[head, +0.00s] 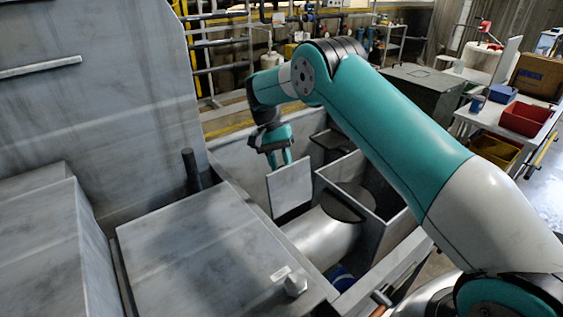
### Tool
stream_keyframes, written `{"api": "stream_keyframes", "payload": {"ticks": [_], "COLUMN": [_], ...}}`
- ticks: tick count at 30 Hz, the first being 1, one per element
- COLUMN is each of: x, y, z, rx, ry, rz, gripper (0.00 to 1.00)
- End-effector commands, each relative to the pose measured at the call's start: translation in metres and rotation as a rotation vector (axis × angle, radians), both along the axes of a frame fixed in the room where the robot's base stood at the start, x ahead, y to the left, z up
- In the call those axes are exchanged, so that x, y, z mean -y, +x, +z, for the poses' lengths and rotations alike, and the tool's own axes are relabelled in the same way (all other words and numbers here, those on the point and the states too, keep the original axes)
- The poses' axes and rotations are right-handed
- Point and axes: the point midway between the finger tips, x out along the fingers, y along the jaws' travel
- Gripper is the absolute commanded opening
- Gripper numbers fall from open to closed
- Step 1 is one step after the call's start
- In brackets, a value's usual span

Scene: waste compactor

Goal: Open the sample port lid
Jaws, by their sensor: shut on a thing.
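The sample port lid appears to be the flat light-grey square plate (291,188) in the middle of the head view. It stands steeply tilted, close to upright, beside a grey cylindrical pipe (324,238). My gripper (285,161) points down at the plate's top edge and is shut on it. The fingertips and the exact grip are small and partly hidden. What lies behind the plate is hidden.
An open grey box (369,190) with dividers stands right of the plate. A flat grey cover (205,262) with a small knob (295,284) lies in front. A dark post (191,171) stands at left. My arm crosses above the box.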

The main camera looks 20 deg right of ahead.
Motion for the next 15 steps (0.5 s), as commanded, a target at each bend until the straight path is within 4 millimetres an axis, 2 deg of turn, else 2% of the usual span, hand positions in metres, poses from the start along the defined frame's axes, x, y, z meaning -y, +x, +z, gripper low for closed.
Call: {"api": "stream_keyframes", "payload": {"ticks": [1, 2, 3, 6, 15], "x": [-0.004, -0.0041, -0.0039, -0.0022, 0.0014], "y": [-0.0109, -0.0109, -0.0108, -0.0109, -0.0107], "z": [-0.0259, -0.026, -0.026, -0.026, -0.0245], "rx": [-0.043, -0.042, -0.043, -0.042, -0.041], "ry": [-0.005, -0.005, -0.005, -0.005, -0.006], "rz": [0.019, 0.019, 0.019, 0.015, 0.007], "gripper": [0.0, 0.0, 0.4, 0.59, 0.59]}}
